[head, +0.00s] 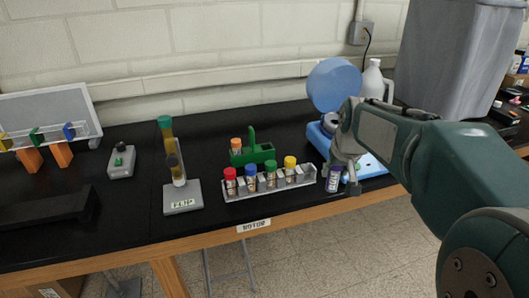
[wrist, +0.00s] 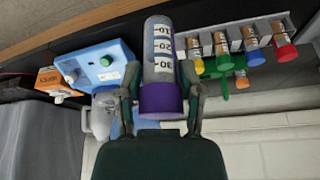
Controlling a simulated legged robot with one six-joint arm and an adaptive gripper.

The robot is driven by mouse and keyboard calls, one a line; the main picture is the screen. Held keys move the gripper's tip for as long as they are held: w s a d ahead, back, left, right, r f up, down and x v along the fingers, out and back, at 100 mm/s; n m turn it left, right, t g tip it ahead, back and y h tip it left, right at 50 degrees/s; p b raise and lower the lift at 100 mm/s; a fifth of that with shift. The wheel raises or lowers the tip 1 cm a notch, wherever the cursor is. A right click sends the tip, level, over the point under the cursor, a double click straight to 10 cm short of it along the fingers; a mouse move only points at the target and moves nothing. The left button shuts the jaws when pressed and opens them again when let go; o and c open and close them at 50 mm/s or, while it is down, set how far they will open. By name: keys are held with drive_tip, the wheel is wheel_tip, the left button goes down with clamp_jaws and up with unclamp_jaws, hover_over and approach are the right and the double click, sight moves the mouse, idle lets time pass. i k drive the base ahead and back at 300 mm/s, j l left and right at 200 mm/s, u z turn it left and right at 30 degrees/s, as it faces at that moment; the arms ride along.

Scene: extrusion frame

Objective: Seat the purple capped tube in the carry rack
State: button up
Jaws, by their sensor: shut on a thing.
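The purple capped tube (head: 333,180) is held in my gripper (head: 342,176), in front of the blue machine. In the wrist view the tube (wrist: 159,62) lies between the two fingers (wrist: 160,100), with its purple cap toward the palm and a white label with dark markings. My gripper is shut on it. The carry rack is the green holder with an upright handle (head: 252,140), left of my gripper and apart from it. It holds an orange capped tube (head: 236,145). In the wrist view the green rack (wrist: 222,68) is right of the held tube.
A clear rack (head: 265,190) with several colour-capped tubes stands in front of the carry rack. The blue machine (head: 374,168) has its round lid (head: 334,85) up. A white jug (head: 374,80) and grey bin (head: 450,60) stand behind. A tube stand marked FLIP (head: 183,203) is left.

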sight(253, 154)
drive_tip(key=i+j, duration=0.2)
drive_tip(key=i, duration=0.15)
drive_tip(key=i+j, duration=0.15)
drive_tip(key=i, duration=0.2)
drive_tip(key=i+j, duration=0.3)
drive_tip(key=j, duration=0.1)
